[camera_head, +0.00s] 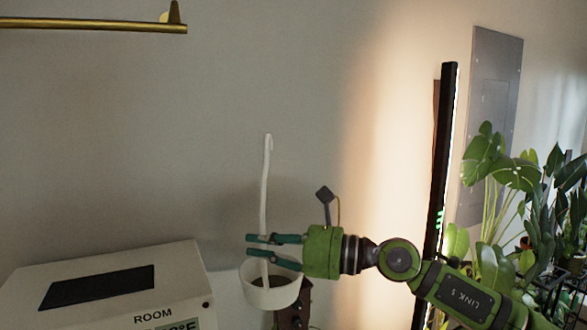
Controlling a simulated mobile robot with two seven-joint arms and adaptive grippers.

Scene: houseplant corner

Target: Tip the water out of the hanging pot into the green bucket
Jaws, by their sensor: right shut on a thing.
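The white hanging pot (272,297) is in the lower middle of the head view. Its tall white hanger, hooked at the top, rises above it and looks close to upright. My right gripper (250,245) comes in from the right and is shut on the hanger just above the pot's rim. Something dark shows inside the pot, but I cannot make out water. The green bucket is not in view. My left gripper is not in view.
A brass rail (95,25) crosses the upper left. A white box (110,290) marked ROOM, with a dark panel, stands at the lower left. A black upright light bar (443,150) and leafy plants (500,190) stand at the right. The wall area above the pot is clear.

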